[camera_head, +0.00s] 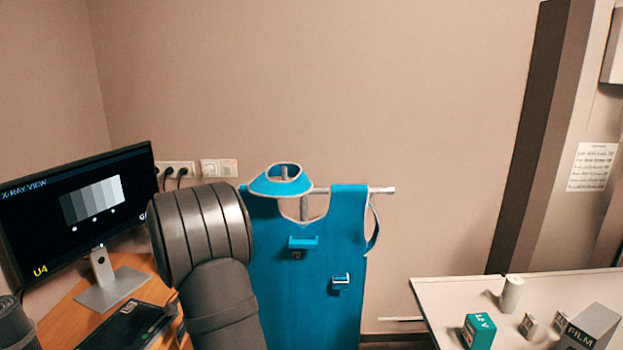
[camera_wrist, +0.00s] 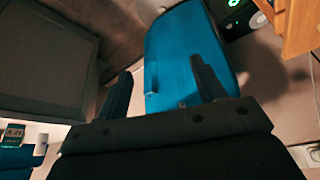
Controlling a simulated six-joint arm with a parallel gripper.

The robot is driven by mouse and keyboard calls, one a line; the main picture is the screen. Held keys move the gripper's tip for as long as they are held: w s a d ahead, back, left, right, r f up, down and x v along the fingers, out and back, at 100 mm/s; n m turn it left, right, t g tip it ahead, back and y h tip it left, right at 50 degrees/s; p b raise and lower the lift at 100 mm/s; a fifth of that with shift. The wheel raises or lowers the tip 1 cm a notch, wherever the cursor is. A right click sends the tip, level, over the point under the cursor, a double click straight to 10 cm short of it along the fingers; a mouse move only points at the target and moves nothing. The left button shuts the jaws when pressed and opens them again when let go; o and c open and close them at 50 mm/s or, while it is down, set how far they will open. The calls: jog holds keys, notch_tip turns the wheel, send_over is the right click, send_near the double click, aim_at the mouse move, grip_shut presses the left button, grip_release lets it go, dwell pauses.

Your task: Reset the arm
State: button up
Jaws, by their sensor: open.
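My gripper (camera_wrist: 161,65) shows in the wrist view with its two dark fingers wide apart and nothing held between them. A blue surface, seemingly the hanging apron, lies beyond the fingers; the distance is hard to judge. In the head view my dark arm rises at the lower left centre, in front of the blue apron (camera_head: 310,265). My gripper itself does not show in the head view.
A monitor (camera_head: 75,200) stands on a wooden desk (camera_head: 60,325) at left. A blue collar (camera_head: 265,187) sits above the apron's rail (camera_head: 380,190). A white table (camera_head: 445,295) at right bears a teal box (camera_head: 478,331), a white cylinder (camera_head: 511,294) and a film box (camera_head: 590,328).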

jog(key=w+d+r+m, duration=0.1)
jog(key=w+d, duration=0.4)
jog(key=d, duration=0.7)
jog(key=w+d+r+m+g+h, duration=0.1)
jog(key=w+d+m, duration=0.2)
jog(key=d, duration=1)
jog(key=w, duration=0.2)
jog(key=shift+w+d+r+m+h, duration=0.2)
jog(key=shift+w+d+m+h, duration=0.1)
jog(key=shift+m, duration=0.1)
